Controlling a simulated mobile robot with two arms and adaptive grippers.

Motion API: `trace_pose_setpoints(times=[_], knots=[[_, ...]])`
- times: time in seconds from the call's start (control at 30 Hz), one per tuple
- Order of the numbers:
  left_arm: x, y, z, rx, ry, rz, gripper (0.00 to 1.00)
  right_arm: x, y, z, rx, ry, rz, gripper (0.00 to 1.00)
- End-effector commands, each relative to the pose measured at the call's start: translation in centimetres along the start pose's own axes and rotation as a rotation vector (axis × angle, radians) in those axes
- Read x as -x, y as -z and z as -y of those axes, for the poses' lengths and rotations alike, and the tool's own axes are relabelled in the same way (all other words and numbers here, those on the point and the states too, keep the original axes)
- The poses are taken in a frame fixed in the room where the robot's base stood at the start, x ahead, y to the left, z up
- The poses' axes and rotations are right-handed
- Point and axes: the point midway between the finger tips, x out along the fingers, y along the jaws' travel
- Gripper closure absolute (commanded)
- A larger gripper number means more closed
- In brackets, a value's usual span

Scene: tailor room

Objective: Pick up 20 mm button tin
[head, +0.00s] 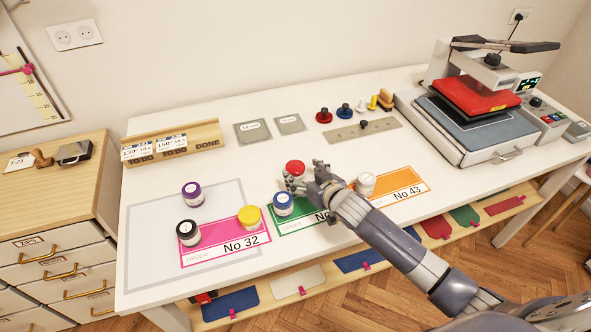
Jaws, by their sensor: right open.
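Small round tins with coloured lids stand on the white table; I cannot read a 20 mm mark on any of them. A red-lidded tin (295,168) stands at the middle, just behind my right gripper (304,181). The gripper is open, its fingers close to this tin and partly covering it; I cannot tell whether they touch. A blue-lidded tin (283,204) is on the green No card, a white tin (366,183) on the orange No 43 card. Yellow (249,217) and black (188,232) tins are on the pink No 32 card. A purple tin (192,194) stands behind them. My left gripper is out of view.
Two grey labelled pads (253,132), a ruler plate (362,130) and small red and blue knobbed tools (323,116) lie at the back. A wooden card rack (172,143) is at the back left, a heat press (474,118) at the right.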

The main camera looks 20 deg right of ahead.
Motion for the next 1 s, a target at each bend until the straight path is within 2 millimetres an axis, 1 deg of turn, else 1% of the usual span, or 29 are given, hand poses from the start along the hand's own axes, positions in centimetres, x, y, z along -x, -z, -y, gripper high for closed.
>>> trace_pose_setpoints(times=[0.1,0.3,0.43,0.67,0.7,0.73,0.77,0.8,0.87,0.9,0.93,1.0], knots=[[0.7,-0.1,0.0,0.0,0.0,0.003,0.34,-1.4,0.1,-0.1,-0.002,-0.001,0.0,0.3],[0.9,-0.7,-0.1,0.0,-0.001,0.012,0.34,-3.4,-0.1,-0.1,0.0,0.0,0.0,0.3],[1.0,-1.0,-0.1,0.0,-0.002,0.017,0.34,-4.0,-0.1,-0.1,0.0,0.0,-0.001,0.3],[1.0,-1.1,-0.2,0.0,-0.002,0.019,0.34,-4.1,-0.2,-0.1,0.0,0.0,0.0,0.3],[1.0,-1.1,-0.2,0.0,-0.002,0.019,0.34,-4.0,-0.2,-0.1,0.0,0.0,0.0,0.32],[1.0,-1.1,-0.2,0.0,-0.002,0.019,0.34,-4.0,-0.2,-0.1,0.0,0.0,0.0,0.39],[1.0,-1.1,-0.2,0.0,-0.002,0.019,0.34,-4.0,-0.2,-0.1,0.0,0.0,0.0,0.46],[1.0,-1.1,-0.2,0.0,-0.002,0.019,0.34,-4.0,-0.2,-0.1,0.0,0.0,0.0,0.55],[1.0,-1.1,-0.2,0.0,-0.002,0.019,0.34,-4.0,-0.2,-0.1,0.0,0.0,0.0,0.69],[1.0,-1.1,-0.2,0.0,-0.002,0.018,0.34,-4.0,-0.2,-0.1,0.0,0.0,0.0,0.78],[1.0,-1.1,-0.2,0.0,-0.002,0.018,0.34,-4.0,-0.2,-0.1,0.0,0.0,0.0,0.8],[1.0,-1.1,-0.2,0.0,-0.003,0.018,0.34,-4.0,-0.2,-0.1,0.0,0.0,0.0,0.8]])
